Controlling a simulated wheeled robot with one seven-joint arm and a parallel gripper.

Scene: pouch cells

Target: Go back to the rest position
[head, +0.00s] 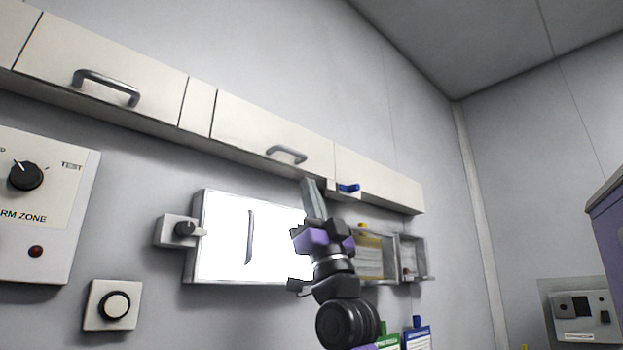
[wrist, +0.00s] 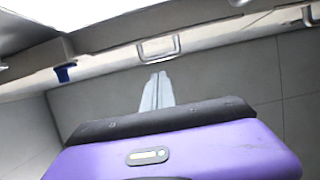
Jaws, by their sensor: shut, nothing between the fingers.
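My gripper (head: 314,198) points up in front of the wall in the head view, just below the wall cabinets. In the wrist view its two grey fingers (wrist: 157,92) lie together, with nothing seen between them. The fingertips appear close to the cabinet's lower edge in the head view; I cannot tell whether they touch it. My arm hides part of the lit white panel (head: 225,235) and the shelf beside it.
Wall cabinets (head: 265,135) with bar handles run along the top. A blue handle (head: 348,188) sits at their lower edge. A dial box (head: 45,205) and a round knob (head: 115,305) are at left. An open shelf (head: 412,258) is right of my arm. A purple cabinet (head: 607,225) stands far right.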

